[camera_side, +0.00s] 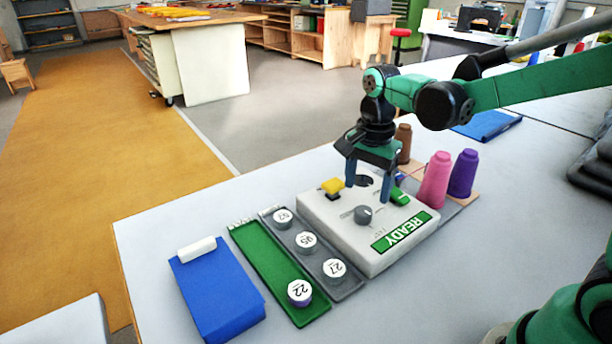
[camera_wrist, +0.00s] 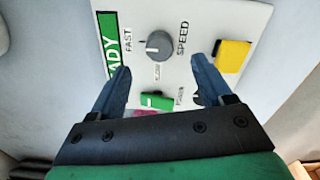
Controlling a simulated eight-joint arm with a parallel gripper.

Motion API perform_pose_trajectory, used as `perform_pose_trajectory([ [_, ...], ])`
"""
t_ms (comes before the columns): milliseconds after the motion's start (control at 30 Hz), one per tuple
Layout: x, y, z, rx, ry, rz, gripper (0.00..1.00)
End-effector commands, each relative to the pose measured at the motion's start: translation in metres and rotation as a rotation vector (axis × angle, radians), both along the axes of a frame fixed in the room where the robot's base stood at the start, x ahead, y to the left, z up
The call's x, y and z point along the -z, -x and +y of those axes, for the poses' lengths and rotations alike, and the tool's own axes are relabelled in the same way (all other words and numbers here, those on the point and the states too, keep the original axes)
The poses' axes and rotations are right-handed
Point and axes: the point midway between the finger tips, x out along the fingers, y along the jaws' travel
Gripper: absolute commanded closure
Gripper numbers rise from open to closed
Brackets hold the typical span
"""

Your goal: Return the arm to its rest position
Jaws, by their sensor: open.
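My gripper (camera_side: 368,188) hangs pointing down over the white control box (camera_side: 322,217), with its two blue fingers apart and nothing between them. In the wrist view my gripper (camera_wrist: 160,90) is open above the box's panel. The box (camera_wrist: 190,20) carries a grey speed knob (camera_side: 363,214), a yellow button (camera_side: 333,186), a green switch (camera_side: 399,196) and a green READY sign (camera_side: 405,231). The knob (camera_wrist: 159,45), yellow button (camera_wrist: 232,56) and green switch (camera_wrist: 157,102) also show in the wrist view. I cannot tell whether a finger touches the box.
Pink (camera_side: 435,180), purple (camera_side: 463,173) and brown (camera_side: 403,143) spools stand behind the box at right. A green tray (camera_side: 262,262) and a grey tray (camera_side: 322,270) hold numbered round pieces. A blue block (camera_side: 215,296) with a white roll (camera_side: 197,250) lies at front left.

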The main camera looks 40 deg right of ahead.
Motion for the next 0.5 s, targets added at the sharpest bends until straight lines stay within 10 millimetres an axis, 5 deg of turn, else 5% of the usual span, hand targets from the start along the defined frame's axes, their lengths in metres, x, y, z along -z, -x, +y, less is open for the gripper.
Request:
perform_pose_trajectory([
  [367,-0.003,0.001,0.0,-0.015,0.001,-0.006,0.28],
  [500,-0.013,0.009,0.003,-0.157,0.01,-0.073,0.28],
])
